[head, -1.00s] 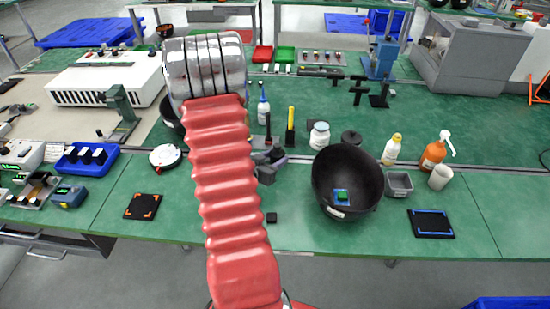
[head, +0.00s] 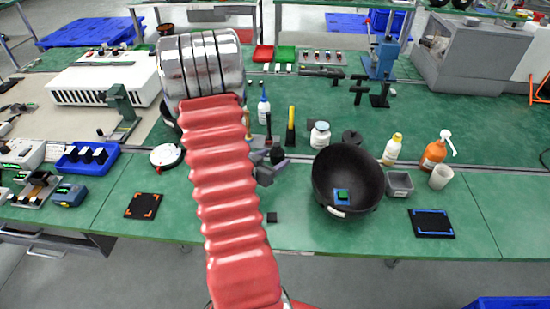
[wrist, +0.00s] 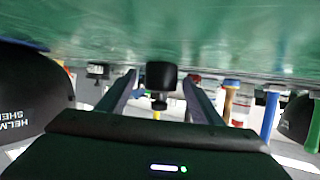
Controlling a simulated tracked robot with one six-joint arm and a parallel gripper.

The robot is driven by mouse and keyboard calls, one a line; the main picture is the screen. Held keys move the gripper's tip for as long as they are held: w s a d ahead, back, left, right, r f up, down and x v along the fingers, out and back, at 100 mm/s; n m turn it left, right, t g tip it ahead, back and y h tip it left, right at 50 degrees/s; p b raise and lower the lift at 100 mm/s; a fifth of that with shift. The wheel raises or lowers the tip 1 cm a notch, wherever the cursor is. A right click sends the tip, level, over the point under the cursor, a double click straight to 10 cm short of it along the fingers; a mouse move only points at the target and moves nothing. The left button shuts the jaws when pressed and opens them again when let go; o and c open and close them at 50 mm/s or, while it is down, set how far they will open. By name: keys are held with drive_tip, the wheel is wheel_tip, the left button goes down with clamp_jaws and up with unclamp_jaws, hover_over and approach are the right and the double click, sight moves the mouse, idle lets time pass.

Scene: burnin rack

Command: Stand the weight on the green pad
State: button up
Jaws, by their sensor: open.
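A dark cylinder with a small knob, which looks like the weight (wrist: 161,76), stands on the green bench in the upside-down wrist view. It also shows just beyond my gripper in the head view (head: 277,155). My gripper (wrist: 161,80) is open, its fingers on either side of the weight with gaps showing. In the head view my gripper (head: 266,172) is low over the bench, partly hidden by my arm. A small green square (head: 342,195) on a blue base shows inside a black bowl-like shell; it may be the green pad.
The black shell (head: 328,165) stands close on the right; its lettering shows in the wrist view (wrist: 30,95). A white jar (head: 320,136), a yellow handle (head: 291,118) and a blue-capped bottle (head: 263,108) stand behind. A small black block (head: 271,217) lies in front.

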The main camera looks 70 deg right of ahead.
drive_tip(key=v, duration=1)
drive_tip(key=shift+w+a+r, duration=0.15)
drive_tip(key=shift+a, duration=0.2)
drive_tip(key=shift+w, duration=0.1)
idle(0.3)
